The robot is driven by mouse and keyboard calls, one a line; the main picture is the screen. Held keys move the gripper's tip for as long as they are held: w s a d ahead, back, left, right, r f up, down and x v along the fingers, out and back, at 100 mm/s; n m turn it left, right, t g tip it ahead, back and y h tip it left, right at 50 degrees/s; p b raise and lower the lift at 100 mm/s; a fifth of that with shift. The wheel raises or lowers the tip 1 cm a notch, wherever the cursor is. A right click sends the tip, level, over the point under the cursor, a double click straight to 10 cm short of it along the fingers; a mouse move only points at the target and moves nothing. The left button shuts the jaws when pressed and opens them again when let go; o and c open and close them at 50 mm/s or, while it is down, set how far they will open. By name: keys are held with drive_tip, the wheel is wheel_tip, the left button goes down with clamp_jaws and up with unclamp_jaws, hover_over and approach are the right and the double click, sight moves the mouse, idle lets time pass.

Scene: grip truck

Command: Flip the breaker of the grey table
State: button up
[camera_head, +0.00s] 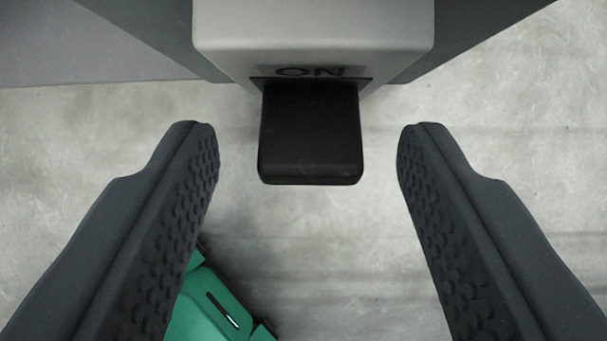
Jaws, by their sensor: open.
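The breaker is a light grey housing (313,30) at the top centre of the head camera view. A black switch lever (311,135) sticks out from its front, toward me. My gripper (308,150) is open, with one dark ridged finger on each side of the lever. Clear gaps separate both fingertips from the lever, and nothing is between the fingers but the lever's front end. The dark grey table (150,35) shows behind the housing at the top.
A pale concrete floor (320,260) lies below. A green object (207,305) with a slot is at the lower left, partly hidden behind the left finger. The floor to the right of the lever looks clear.

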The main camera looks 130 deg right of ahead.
drive_tip(key=b+v, duration=0.2)
drive_tip(key=v, duration=1)
drive_tip(key=shift+s+d+r, duration=0.15)
drive_tip(key=shift+s+d, duration=0.05)
idle(0.4)
